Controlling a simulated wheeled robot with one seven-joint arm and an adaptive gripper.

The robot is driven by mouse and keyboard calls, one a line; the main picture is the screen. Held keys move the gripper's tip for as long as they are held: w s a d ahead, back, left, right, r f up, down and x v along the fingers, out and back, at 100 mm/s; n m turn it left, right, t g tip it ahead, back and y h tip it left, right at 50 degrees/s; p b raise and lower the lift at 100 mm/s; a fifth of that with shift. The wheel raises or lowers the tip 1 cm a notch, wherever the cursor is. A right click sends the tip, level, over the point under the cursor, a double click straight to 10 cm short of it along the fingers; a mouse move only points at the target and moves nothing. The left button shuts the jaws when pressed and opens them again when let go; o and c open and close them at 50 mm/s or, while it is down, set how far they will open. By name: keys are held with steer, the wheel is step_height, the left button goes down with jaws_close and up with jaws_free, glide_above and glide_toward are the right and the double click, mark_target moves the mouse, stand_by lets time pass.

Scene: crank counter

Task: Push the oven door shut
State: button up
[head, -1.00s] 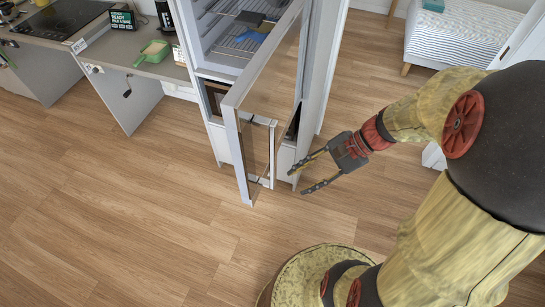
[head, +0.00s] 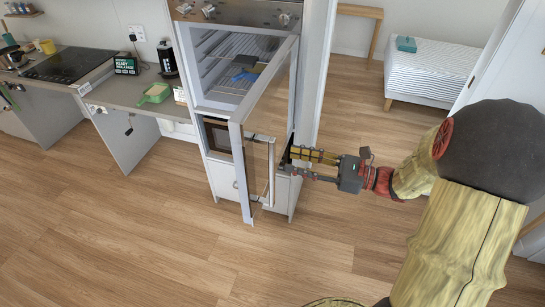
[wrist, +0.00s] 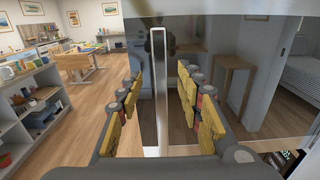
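The oven door (head: 258,140) is a tall pale-framed glass panel. It stands wide open, hinged at the right side of the oven (head: 225,80) and reaching out into the room. Its upright handle (head: 272,172) is near its free edge. My gripper (head: 292,163) is on the right, outer side of the door, with its fingers pointing left at the handle. In the wrist view the fingers (wrist: 157,100) are spread, and the pale handle bar (wrist: 159,90) stands upright in the gap between them. I cannot tell whether they touch it.
A bed (head: 425,75) is at the back right. The wooden floor in front is clear.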

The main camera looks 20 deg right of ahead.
mark_target(275, 156)
steer(key=shift+x, duration=3.7)
steer(key=shift+c, duration=1.2)
jaws_close()
